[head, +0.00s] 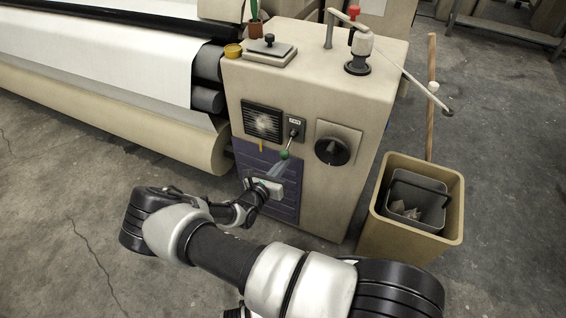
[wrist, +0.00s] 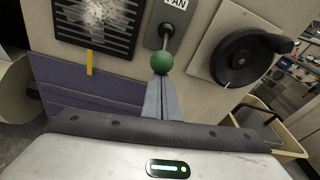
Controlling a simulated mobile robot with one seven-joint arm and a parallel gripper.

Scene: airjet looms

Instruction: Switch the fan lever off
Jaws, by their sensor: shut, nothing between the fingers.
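The fan lever (head: 289,145) is a thin metal rod with a green ball knob, below a small plate on the front of the beige cabinet (head: 340,205). It slants downward from its pivot. In the wrist view the plate reads "FAN" and the green knob (wrist: 162,63) hangs under it. My gripper (head: 283,160) is shut and empty, its fingertips just below the knob. In the wrist view the fingertips (wrist: 161,80) meet the knob's lower edge; I cannot tell whether they touch it. The fan grille (head: 263,122) with a yellow strip is left of the lever.
A black rotary knob (head: 332,151) sits right of the lever. A tan bin (head: 408,236) with a dark bucket inside stands at the right, with a wooden handle (head: 431,95) behind it. The loom's roll (head: 110,115) extends left. Open floor lies at the front left.

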